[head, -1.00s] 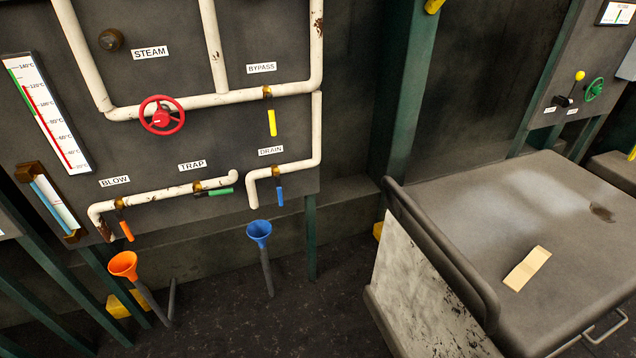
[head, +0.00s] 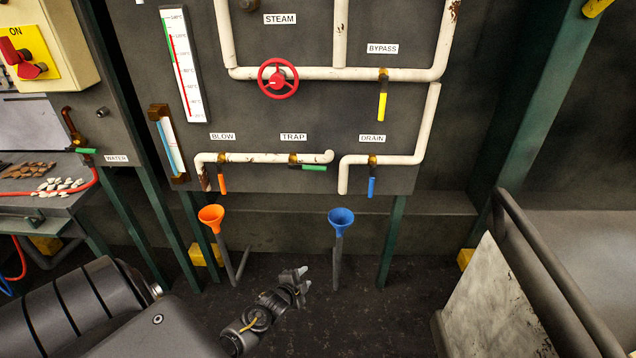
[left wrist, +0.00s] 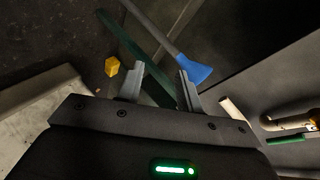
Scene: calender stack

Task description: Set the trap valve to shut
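The trap valve has a green handle (head: 314,168) under the TRAP label (head: 293,137) in the head view. The handle lies level, in line with the white pipe (head: 250,157). In the left wrist view the green handle (left wrist: 286,141) shows at the right edge, beside its brass body. My left gripper (head: 303,278) is below the panel, lower than the trap valve and left of the blue funnel. In the left wrist view its fingers (left wrist: 160,86) are apart with nothing held between them. My right gripper is in neither view.
Other valves are close by: the orange blow handle (head: 223,184), blue drain handle (head: 371,187), yellow bypass handle (head: 382,106) and red steam wheel (head: 278,78). An orange funnel (head: 211,217) and the blue funnel (head: 341,221) stand below. A cart (head: 560,270) stands at right.

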